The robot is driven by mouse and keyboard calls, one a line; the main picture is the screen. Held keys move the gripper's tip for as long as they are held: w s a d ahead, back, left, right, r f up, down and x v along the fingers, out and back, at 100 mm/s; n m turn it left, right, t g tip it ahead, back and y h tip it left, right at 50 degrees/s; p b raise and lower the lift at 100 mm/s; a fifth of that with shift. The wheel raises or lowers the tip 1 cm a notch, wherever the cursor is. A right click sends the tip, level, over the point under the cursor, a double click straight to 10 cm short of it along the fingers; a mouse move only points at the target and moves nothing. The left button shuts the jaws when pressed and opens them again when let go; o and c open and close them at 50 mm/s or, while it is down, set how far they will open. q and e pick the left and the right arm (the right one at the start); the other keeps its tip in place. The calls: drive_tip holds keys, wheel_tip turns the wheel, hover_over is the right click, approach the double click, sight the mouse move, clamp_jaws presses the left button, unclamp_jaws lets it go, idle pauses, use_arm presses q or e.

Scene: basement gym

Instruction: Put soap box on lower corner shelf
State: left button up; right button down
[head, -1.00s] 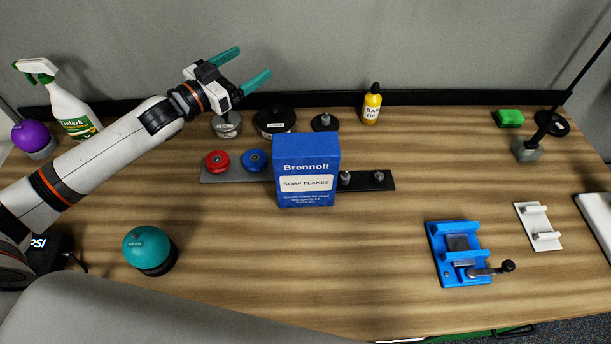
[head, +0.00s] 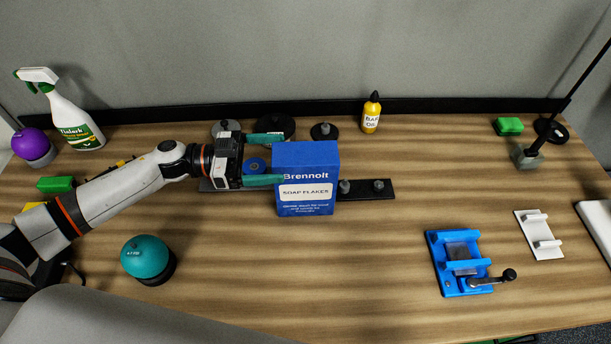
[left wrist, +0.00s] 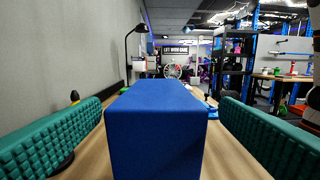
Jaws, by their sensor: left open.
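The soap box (head: 306,178) is a blue carton labelled "Brennolt Soap Flakes". It stands upright on the wooden bench in the middle of the head view. My left gripper (head: 268,160) is open at the box's left side, its teal fingers pointing right towards it. In the left wrist view the box (left wrist: 157,130) stands between the two teal fingers (left wrist: 158,135), with a gap showing on each side. I cannot tell how deep it is between them. My right gripper is not in view. I cannot identify a corner shelf.
A dark plate (head: 365,189) with pegs lies behind the box. A yellow oil bottle (head: 371,113), spray bottle (head: 74,118), teal knob (head: 147,258) and blue vise (head: 459,262) stand around. The bench (head: 340,265) in front of the box is clear.

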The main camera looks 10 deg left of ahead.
sight(294, 153)
use_arm(q)
drive_tip(key=shift+w+d+r+p, duration=0.1)
drive_tip(key=shift+w+d+p, duration=0.2)
drive_tip(key=shift+d, duration=0.35)
drive_tip(key=p+x, duration=0.1)
drive_tip(key=x, duration=0.2)
drive_tip(key=shift+w+d+p, duration=0.1)
drive_tip(key=shift+d+p, duration=0.15)
drive_tip(key=shift+p, duration=0.15)
drive_tip(key=shift+w+d+f, duration=0.1)
drive_tip(key=shift+d+f, duration=0.15)
drive_tip(key=shift+d, duration=0.1)
drive_tip(key=shift+a, duration=0.1)
drive_tip(key=shift+c, duration=0.5)
drive_tip(key=shift+c, duration=1.4)
clamp_jaws()
